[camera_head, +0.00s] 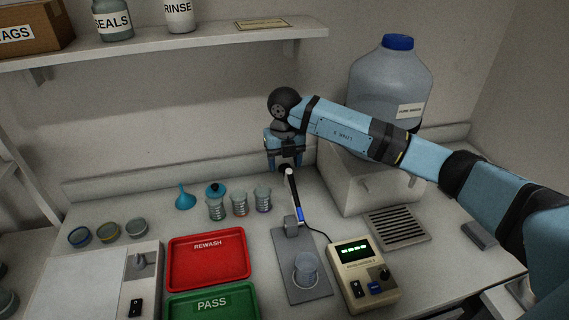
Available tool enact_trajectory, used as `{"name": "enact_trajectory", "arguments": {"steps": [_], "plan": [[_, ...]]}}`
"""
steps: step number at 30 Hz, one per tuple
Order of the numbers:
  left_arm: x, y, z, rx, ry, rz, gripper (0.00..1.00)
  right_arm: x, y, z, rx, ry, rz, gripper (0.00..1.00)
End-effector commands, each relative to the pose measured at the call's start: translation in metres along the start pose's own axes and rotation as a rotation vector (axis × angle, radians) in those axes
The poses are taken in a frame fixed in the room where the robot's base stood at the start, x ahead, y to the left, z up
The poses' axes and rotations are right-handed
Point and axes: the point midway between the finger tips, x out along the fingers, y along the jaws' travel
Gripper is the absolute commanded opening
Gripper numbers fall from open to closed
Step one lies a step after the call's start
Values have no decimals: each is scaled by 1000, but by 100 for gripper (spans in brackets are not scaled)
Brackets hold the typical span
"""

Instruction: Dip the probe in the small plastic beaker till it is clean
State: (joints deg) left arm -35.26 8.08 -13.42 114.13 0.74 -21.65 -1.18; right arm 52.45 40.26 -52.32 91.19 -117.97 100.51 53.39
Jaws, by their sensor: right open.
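The probe (294,193), a dark rod with a pale top end and a blue band low down, stands slightly tilted in a grey holder (291,228). A small clear beaker (306,270) stands on the holder's grey base plate, in front of the probe. My right gripper (285,167) is open, pointing down just behind and above the probe's top end. Whether its fingers touch the probe I cannot tell. The probe's lower tip is hard to make out. My left gripper is not in view.
A meter (361,274) with a green display stands right of the base plate, a cable running to it. Red REWASH (207,260) and green PASS (212,303) trays lie left. Several small beakers (239,204) stand behind them. A large jug (390,85) stands back right.

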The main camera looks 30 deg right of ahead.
Motion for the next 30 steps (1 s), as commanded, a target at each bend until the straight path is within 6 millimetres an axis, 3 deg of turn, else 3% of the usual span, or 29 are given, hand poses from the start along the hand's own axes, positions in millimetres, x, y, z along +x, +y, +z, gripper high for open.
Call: {"name": "enact_trajectory", "arguments": {"steps": [6,14,22,30], "plan": [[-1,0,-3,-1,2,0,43,15,0,0,1,0,-1,60],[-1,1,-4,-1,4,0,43,16,0,0,1,-1,0,60],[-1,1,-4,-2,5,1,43,16,0,0,1,0,0,0],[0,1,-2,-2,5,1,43,16,-3,1,0,-9,0,0]]}}
